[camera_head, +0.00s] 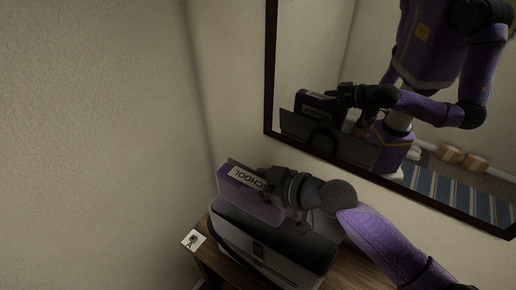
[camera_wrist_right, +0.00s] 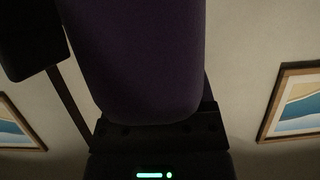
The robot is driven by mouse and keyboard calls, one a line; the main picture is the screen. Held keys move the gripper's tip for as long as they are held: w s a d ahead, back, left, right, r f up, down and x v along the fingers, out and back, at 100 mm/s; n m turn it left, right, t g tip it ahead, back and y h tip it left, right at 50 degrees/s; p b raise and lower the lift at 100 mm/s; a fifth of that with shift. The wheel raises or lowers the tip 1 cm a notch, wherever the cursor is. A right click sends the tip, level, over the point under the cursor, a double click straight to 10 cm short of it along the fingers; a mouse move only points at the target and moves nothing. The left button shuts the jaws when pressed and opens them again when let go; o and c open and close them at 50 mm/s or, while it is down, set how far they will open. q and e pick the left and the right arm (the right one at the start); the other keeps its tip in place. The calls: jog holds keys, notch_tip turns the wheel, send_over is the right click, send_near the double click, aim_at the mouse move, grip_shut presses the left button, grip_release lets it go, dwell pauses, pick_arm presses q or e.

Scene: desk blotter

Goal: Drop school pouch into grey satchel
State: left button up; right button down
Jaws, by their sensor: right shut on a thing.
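The school pouch (camera_head: 250,203) is purple with a white label reading "SCHOOL" in the head view. My right gripper (camera_head: 271,187) is shut on the pouch and holds it tilted, over the far left part of the satchel. Whether the pouch touches the satchel cannot be told. The grey satchel (camera_head: 262,252) stands on a wooden surface, with a dark clasp on its front. Its opening is mostly hidden by the pouch and my arm. In the right wrist view the pouch (camera_wrist_right: 140,60) is a dark purple shape filling the middle. My left gripper is not in view.
The wooden desk top (camera_head: 352,270) has a small white card (camera_head: 193,240) with a figure on it at its left corner. A dark-framed mirror (camera_head: 268,110) hangs on the wall behind and reflects me, the pouch and the satchel. The walls stand close behind and left.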

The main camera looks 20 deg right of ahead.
jog(key=shift+w+d+f, duration=0.15)
jog(key=shift+w, duration=0.3)
jog(key=shift+f+b, duration=0.35)
jog(key=shift+b, duration=0.1)
jog(key=shift+s+f+b, duration=0.25)
jog(key=shift+f+b, duration=0.3)
jog(key=shift+b, duration=0.05)
jog(key=shift+s+f+b, duration=0.25)
jog(key=shift+f+b, duration=0.3)
notch_tip(320, 180, down, 8)
jog(key=b, duration=0.7)
jog(key=shift+w, duration=0.15)
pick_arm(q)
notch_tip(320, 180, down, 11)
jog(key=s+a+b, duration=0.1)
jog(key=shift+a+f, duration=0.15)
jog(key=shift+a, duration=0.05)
pick_arm(e)
jog(key=shift+f, duration=0.5)
grip_release()
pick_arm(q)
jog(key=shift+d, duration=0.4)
